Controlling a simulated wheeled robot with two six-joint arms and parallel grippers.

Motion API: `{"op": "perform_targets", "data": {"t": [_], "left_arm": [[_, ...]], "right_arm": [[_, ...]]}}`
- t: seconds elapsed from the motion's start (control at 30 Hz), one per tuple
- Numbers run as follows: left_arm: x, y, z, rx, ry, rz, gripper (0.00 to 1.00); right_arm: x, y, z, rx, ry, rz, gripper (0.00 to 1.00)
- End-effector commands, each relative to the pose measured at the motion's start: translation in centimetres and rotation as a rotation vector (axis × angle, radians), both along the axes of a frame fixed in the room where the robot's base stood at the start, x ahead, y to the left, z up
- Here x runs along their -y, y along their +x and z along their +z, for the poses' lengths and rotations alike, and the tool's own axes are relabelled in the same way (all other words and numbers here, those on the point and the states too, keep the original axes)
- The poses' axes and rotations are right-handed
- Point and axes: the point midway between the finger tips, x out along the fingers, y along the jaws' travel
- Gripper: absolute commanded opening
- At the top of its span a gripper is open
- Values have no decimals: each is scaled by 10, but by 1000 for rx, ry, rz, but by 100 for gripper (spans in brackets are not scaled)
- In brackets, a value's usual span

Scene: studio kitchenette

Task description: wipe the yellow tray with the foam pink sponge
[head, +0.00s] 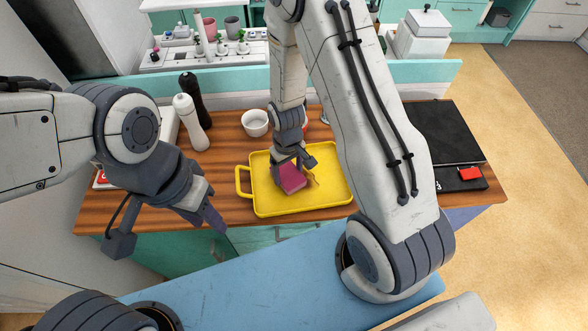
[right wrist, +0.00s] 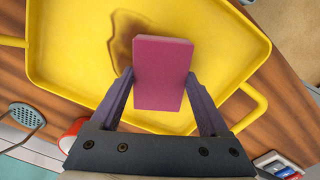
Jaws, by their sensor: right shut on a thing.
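The yellow tray (head: 262,206) lies on the wooden counter, and its floor also fills much of the right wrist view (right wrist: 75,60). The pink sponge (head: 291,177) is over the tray's middle; it shows as a pink block in the right wrist view (right wrist: 162,72). My right gripper (head: 289,168) is shut on the sponge, one finger at each side. I cannot tell whether the sponge touches the tray. A brown stain (right wrist: 124,32) shows on the tray beside the sponge, partly hidden by it. My left gripper (head: 212,217) hangs near the counter's front edge, left of the tray; its jaw opening is unclear.
A white bottle (head: 190,122), a black bottle (head: 199,98) and a white bowl (head: 255,123) stand behind the tray. A black flat board (head: 445,132) and a red item (head: 470,174) lie at the right. A teal ledge (head: 425,75) borders the back.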

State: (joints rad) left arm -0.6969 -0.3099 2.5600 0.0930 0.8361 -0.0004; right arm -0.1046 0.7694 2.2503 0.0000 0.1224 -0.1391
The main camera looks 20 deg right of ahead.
Motion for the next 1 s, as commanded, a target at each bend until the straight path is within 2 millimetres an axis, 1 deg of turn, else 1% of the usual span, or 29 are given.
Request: {"op": "perform_targets", "data": {"t": [0.03, 0.17, 0.37, 0.47, 0.8, 1.0], "left_arm": [[0, 0, 0, 0, 0, 0, 40], [0, 0, 1, 0, 0, 0, 40], [0, 0, 5, 0, 0, 0, 40], [0, 0, 4, 0, 0, 0, 40], [0, 0, 5, 0, 0, 0, 40], [0, 0, 5, 0, 0, 0, 40]], "right_arm": [[-5, 1, 0, 0, 0, 4, 27], [-13, 3, -1, 0, 0, 3, 27], [-15, 3, 2, -1, 0, 0, 27], [-12, 2, 1, 0, 0, -1, 27], [17, -3, 1, 0, 0, -4, 27], [21, -3, -1, 1, 0, 0, 27]]}}
